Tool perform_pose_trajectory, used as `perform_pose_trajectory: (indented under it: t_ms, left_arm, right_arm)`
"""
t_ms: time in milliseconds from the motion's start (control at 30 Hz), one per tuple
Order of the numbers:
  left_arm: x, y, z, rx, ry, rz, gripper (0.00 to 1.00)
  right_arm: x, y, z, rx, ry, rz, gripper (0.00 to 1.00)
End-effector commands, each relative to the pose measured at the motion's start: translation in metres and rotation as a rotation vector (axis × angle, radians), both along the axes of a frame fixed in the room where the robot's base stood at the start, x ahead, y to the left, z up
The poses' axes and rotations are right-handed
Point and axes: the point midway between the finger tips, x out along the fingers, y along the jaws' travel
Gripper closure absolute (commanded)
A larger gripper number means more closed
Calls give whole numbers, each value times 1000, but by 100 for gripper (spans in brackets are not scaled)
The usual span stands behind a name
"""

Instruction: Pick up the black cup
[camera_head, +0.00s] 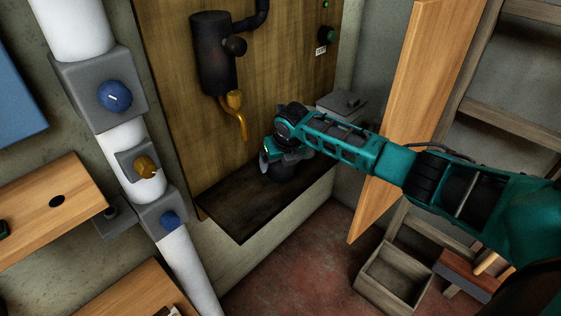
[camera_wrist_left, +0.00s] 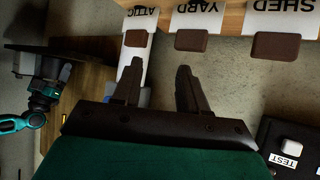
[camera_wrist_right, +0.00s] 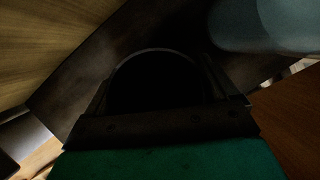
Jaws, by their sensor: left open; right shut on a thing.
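The black cup (camera_wrist_right: 155,82) fills the space between the fingers of my right gripper in the right wrist view; its round dark rim faces the camera. In the head view my right gripper (camera_head: 276,160) is low over the dark shelf (camera_head: 235,212), shut on the cup (camera_head: 279,174), which is mostly hidden under the gripper. I cannot tell whether the cup touches the shelf. My left gripper (camera_wrist_left: 157,72) is open and empty in the left wrist view.
A dark cylinder (camera_head: 213,55) with a yellow spout (camera_head: 238,112) hangs on the wooden panel above the shelf. A grey box (camera_head: 341,103) is behind my right arm. An open wooden door (camera_head: 415,110) stands to the right. Brown blocks (camera_wrist_left: 191,40) with labels line the left wrist view's top.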

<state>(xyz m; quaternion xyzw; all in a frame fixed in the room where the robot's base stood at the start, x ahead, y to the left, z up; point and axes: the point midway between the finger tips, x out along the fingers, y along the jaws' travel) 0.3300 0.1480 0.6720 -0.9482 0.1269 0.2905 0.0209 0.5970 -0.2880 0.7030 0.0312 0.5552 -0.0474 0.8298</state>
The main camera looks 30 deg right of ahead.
Motion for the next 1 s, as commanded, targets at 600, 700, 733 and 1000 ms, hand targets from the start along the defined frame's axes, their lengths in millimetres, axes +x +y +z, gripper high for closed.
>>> perform_pose_trajectory:
  t_ms: [600,700,733,1000]
  left_arm:
    - [1,4,28,8,-10,4,57]
    - [-1,7,27,15,-4,8,57]
    - [-1,7,27,16,-3,8,57]
    - [-6,14,25,27,3,18,57]
  right_arm:
    - [2,0,131,0,-8,-1,50]
    - [2,0,151,0,-6,0,50]
    - [2,0,157,0,-6,0,50]
    - [1,0,189,1,-4,-1,50]
